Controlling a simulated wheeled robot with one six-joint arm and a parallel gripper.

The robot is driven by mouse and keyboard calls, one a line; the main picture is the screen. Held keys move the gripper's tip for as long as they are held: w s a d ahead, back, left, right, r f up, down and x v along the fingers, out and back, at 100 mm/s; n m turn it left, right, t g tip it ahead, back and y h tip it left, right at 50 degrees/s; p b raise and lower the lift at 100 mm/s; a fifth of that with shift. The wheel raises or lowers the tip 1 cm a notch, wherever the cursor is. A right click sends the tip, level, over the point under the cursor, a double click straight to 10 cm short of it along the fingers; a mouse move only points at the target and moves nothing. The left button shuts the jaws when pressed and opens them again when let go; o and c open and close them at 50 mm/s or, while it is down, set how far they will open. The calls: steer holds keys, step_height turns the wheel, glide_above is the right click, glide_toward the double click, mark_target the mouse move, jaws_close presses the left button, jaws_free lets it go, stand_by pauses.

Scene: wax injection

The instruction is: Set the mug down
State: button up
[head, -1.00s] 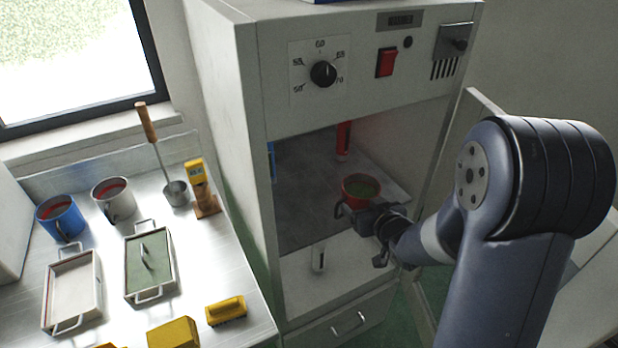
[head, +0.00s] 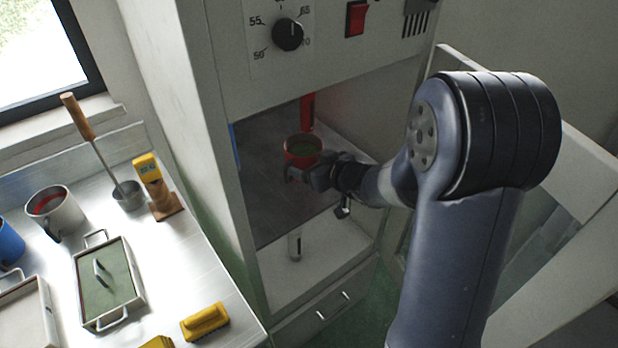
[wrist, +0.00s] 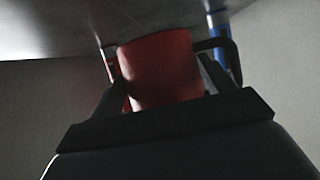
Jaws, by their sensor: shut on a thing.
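The fingers partly hide the mug's side. I cannot tell whether its base touches the cabinet floor (head: 275,205).
A red upright object (head: 307,112) stands behind the mug, and a blue one (head: 234,148) shows at the cabinet's left edge. The cabinet door (head: 480,75) is open at right. The metal bench (head: 175,255) at left holds a white mug (head: 55,213), a lidded tray and a ladle.

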steer(key=shift+f+b, duration=0.55)
steer(key=shift+f, duration=1.25)
steer(key=shift+f, duration=0.15)
steer(key=o, duration=1.3)
